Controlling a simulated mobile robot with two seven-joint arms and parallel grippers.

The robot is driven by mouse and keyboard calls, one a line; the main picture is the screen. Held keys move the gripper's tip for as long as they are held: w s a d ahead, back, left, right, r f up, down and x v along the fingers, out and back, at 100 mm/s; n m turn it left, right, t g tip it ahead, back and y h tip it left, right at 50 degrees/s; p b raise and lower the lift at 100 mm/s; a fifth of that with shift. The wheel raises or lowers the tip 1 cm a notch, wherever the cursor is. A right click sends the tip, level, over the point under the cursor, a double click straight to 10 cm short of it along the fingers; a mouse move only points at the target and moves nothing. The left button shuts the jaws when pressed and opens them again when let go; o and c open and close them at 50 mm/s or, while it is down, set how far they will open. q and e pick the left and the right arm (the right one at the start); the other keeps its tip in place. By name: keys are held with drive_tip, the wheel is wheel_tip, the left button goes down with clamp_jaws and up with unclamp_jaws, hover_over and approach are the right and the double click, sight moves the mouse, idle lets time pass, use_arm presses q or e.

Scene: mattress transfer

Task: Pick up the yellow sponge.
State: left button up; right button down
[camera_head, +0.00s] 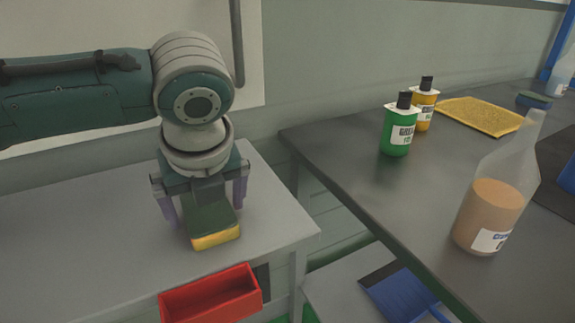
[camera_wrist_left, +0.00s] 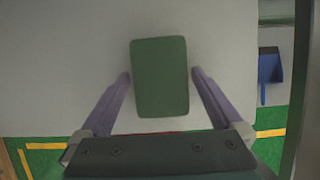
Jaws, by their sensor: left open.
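The yellow sponge (camera_head: 216,238) has a dark green top layer and a yellow lower layer. It lies on the light grey table (camera_head: 80,240) near its front edge, and its green top also shows in the left wrist view (camera_wrist_left: 160,90). My left gripper (camera_head: 207,210) points down over it and is open. In the left wrist view the two purple fingers (camera_wrist_left: 161,76) stand on either side of the sponge, with a narrow gap at each side. The gripper partly hides the sponge's back part in the head view. My right gripper is in neither view.
A red bin (camera_head: 213,296) is just in front of the table edge below the sponge. A dark table (camera_head: 340,160) on the right bears a green bottle (camera_head: 398,133), a yellow bottle (camera_head: 424,108), a clear bottle (camera_head: 492,205) and a yellow cloth (camera_head: 480,114). A blue dustpan (camera_head: 402,295) lies lower down.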

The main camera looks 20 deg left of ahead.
sight(210, 213)
use_arm(q)
drive_tip(key=shift+f, duration=0.2)
idle(0.6)
drive_tip(key=shift+c, duration=0.2)
drive_tip(key=c, duration=1.2)
drive_tip(key=shift+c, duration=0.2)
drive_tip(key=shift+r, duration=0.1)
drive_tip(key=v, duration=0.4)
drive_tip(key=shift+w+a+r+p, duration=0.1)
drive_tip(key=shift+w+a+p, duration=0.15)
drive_tip(key=shift+p, duration=0.1)
drive_tip(key=s+d+p, duration=0.1)
drive_tip(key=s+d, duration=1)
drive_tip(key=d, duration=0.2)
drive_tip(key=shift+s, duration=0.1)
